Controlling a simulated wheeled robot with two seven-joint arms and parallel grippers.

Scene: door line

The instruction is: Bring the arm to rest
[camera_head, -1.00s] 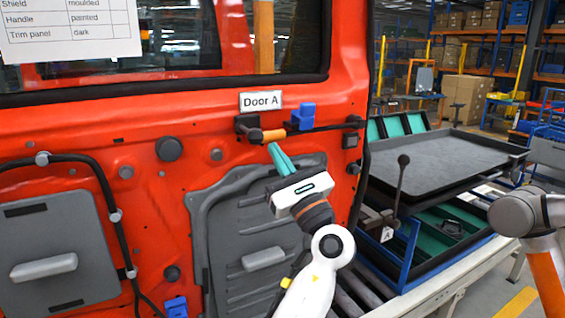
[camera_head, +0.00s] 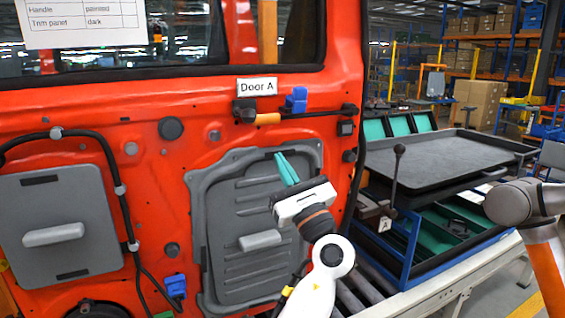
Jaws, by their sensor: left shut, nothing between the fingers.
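My left gripper (camera_head: 283,160) shows in the head view with its teal fingers together and nothing between them. It points up and to the left, in front of the grey panel (camera_head: 240,270) on the red door (camera_head: 140,95). The fingertips are below the orange-sleeved handle rod (camera_head: 268,119) and apart from it in the picture. My white left arm comes up from the bottom edge, to the right of the panel. My right gripper is not in view.
A black lever (camera_head: 397,175) and a grey-topped tray (camera_head: 450,155) stand right of the door. Another grey and orange arm (camera_head: 515,205) is at the right edge.

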